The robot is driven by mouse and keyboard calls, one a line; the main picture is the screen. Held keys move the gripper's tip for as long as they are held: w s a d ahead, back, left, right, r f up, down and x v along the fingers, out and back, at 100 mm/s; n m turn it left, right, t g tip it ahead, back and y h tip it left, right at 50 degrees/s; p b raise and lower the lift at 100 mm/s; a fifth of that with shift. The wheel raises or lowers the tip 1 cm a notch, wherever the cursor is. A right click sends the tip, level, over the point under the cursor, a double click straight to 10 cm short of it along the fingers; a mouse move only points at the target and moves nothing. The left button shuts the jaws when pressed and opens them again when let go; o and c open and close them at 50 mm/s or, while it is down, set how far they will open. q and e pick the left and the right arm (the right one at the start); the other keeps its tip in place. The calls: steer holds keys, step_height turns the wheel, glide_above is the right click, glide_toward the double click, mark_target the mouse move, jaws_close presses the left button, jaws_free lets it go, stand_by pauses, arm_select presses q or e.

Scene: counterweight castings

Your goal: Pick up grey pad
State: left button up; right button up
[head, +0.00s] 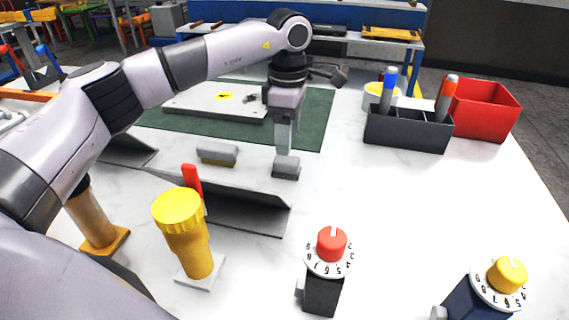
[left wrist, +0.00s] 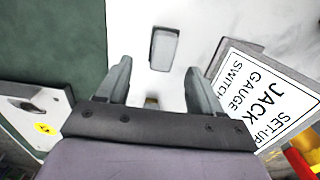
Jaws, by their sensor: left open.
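A small grey pad (head: 286,170) lies on the white table, just below my left gripper (head: 286,150) in the head view. It also shows in the left wrist view (left wrist: 163,48), beyond the fingertips and lined up roughly between them. My left gripper (left wrist: 157,72) is open and empty, pointing down. A second grey block (head: 218,151) with a tan lower part lies to the left in the head view. Only a bit of its tan part (left wrist: 152,101) shows in the left wrist view, the rest hidden by my gripper. My right gripper is not in view.
A grey angled sign holder (head: 245,208) stands in front of the pad. Behind is a green mat (head: 312,130) with a metal plate (head: 190,100). A black caddy (head: 405,133) and red bin (head: 495,110) stand right. Yellow-topped post (head: 185,225) and red-knobbed dial (head: 331,245) stand nearer.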

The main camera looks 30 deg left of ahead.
mark_target(286, 159)
arm_select(q)
steer(key=f, duration=0.5)
steer(key=shift+s+f, duration=0.2)
steer(key=shift+s, duration=0.05)
steer(key=shift+c, duration=0.3)
steer(key=c, duration=1.1)
steer(key=shift+r, duration=0.15)
step_height(286, 159, up, 20)
steer(key=shift+f+p, duration=0.1)
steer(key=shift+p, duration=0.5)
